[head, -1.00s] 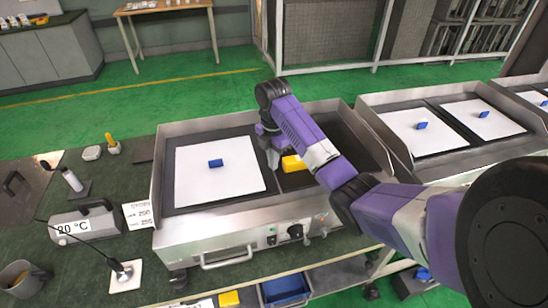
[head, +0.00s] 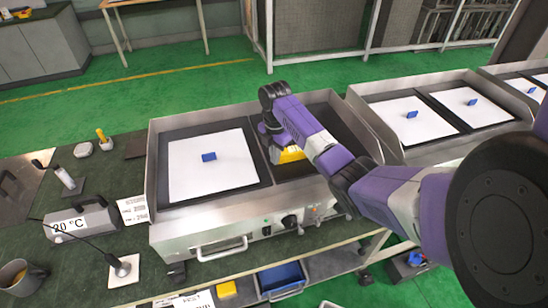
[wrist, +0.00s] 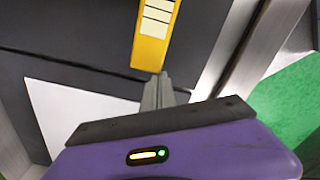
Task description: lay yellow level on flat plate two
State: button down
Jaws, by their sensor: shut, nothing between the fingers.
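The yellow level (head: 291,154) lies on the bare dark right-hand plate (head: 330,120) of the nearest heating unit. My arm partly hides it in the head view. In the wrist view the yellow level (wrist: 153,38), with a pale marked label, is just beyond my fingertips. My gripper (wrist: 160,77) is shut and empty, close to the near end of the level; I cannot tell whether they touch. The left plate (head: 170,194) of the unit bears a white sheet (head: 230,180) with a blue block (head: 208,157) on it. I see no plate numbers.
The unit has raised metal walls around its plates. Further units with white sheets (head: 398,130) and blue blocks stand to the right. A box reading 20 °C (head: 80,222), a mug (head: 18,276) and small tools are on the bench at left. A yellow block (head: 226,288) lies below.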

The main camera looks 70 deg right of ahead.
jog(key=d, duration=0.2)
jog(key=s+d+b, duration=0.1)
jog(key=d, duration=0.1)
jog(key=s+d, duration=0.1)
jog(key=d, duration=0.1)
jog(key=shift+s+f+b, duration=0.1)
jog(key=shift+s+b, duration=0.05)
jog(key=shift+b, duration=0.25)
jog(key=shift+s+d, duration=0.2)
jog(key=shift+d, duration=0.25)
